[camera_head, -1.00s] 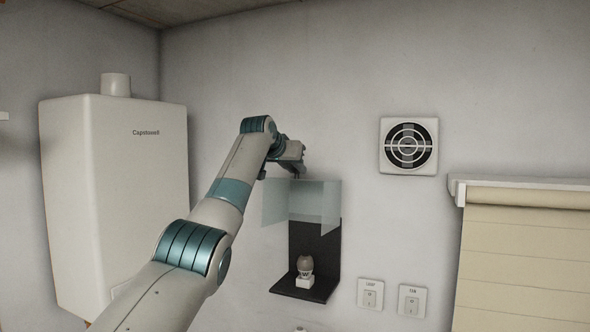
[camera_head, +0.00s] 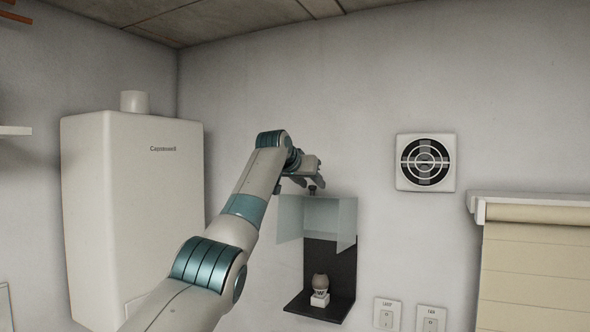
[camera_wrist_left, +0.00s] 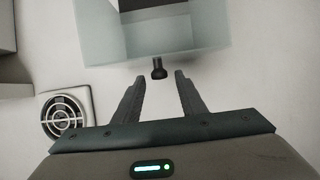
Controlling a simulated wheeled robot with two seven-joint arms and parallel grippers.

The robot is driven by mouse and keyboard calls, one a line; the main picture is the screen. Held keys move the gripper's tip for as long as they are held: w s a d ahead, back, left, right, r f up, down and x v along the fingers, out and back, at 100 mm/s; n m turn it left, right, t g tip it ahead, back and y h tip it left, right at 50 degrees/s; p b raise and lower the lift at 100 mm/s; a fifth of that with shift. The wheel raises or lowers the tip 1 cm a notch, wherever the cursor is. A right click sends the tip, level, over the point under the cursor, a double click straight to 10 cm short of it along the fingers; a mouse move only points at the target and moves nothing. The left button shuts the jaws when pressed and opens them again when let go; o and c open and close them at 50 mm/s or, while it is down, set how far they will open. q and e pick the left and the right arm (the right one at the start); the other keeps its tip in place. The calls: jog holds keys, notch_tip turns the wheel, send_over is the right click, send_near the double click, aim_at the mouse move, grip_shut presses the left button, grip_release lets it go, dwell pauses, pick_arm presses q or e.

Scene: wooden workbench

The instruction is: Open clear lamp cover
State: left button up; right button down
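The clear lamp cover (camera_head: 290,220) is a see-through box raised high on a black wall-mounted backplate (camera_head: 330,262). It stands well above the bulb (camera_head: 320,282), which sits uncovered in a white socket on the black base. A small dark knob (camera_head: 312,190) sticks up from the cover's top. My left gripper (camera_head: 316,180) is just above the knob. In the left wrist view its two fingers (camera_wrist_left: 158,80) are apart and empty. The knob (camera_wrist_left: 158,68) shows between and slightly beyond the fingertips, touching neither. My right gripper is not in view.
A white boiler (camera_head: 135,210) hangs on the wall at left. A round fan (camera_head: 426,162) is on the wall at right, above two switches (camera_head: 387,313) and a beige blind (camera_head: 535,265). The wall between cover and fan is clear.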

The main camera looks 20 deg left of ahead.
pick_arm(q)
jog(key=shift+s+b, duration=0.55)
jog(key=shift+b, duration=0.15)
jog(key=b+v, duration=0.8)
jog(key=v, duration=0.7)
jog(key=shift+r+b, duration=0.3)
jog(key=shift+b, duration=0.1)
